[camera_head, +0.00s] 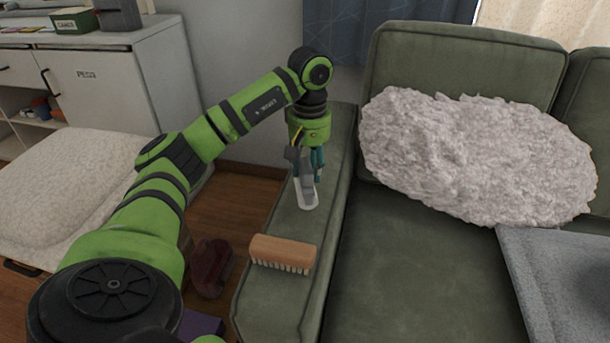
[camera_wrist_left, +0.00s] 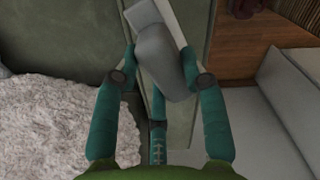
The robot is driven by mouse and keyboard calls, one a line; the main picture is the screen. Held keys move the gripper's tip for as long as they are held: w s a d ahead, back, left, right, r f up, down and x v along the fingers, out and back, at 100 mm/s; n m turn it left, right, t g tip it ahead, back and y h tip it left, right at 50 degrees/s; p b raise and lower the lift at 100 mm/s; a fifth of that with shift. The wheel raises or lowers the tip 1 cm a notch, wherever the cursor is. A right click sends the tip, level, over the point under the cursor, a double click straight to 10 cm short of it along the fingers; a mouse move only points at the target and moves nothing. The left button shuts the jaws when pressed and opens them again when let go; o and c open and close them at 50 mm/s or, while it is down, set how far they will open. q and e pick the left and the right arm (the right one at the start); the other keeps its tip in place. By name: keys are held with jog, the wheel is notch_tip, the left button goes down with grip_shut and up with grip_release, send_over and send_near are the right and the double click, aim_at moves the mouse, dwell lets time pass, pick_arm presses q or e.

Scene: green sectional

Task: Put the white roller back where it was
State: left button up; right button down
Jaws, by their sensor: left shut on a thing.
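The white roller (camera_head: 307,194) is upright or slightly tilted at the sofa's left armrest (camera_head: 325,170), its pale lower end close to the armrest top. I cannot tell whether it touches. My left gripper (camera_head: 308,168) points down over the armrest and is shut on the roller's grey part. In the left wrist view the roller (camera_wrist_left: 165,62) lies between the teal fingers (camera_wrist_left: 160,75), with its pale end toward the top edge. The fingers hide part of it. My right gripper is not in view.
A wooden brush (camera_head: 282,252) lies bristles down on the armrest's front part. A fluffy white cushion (camera_head: 480,155) and a grey cushion (camera_head: 560,270) are on the green sofa. A dark red object (camera_head: 211,268) is beside the armrest. A white cabinet (camera_head: 110,85) stands at left.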

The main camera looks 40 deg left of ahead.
pick_arm(q)
jog(key=shift+s+a+f, duration=0.1)
jog(key=shift+a+f, duration=0.1)
jog(key=shift+a, duration=0.15)
jog(key=shift+f, duration=0.2)
jog(key=shift+f+b, duration=0.3)
jog(key=shift+f, duration=1.5)
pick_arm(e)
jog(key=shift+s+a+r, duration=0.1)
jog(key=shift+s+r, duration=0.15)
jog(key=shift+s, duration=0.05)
pick_arm(q)
jog(key=o, duration=1)
jog(key=shift+f, duration=0.15)
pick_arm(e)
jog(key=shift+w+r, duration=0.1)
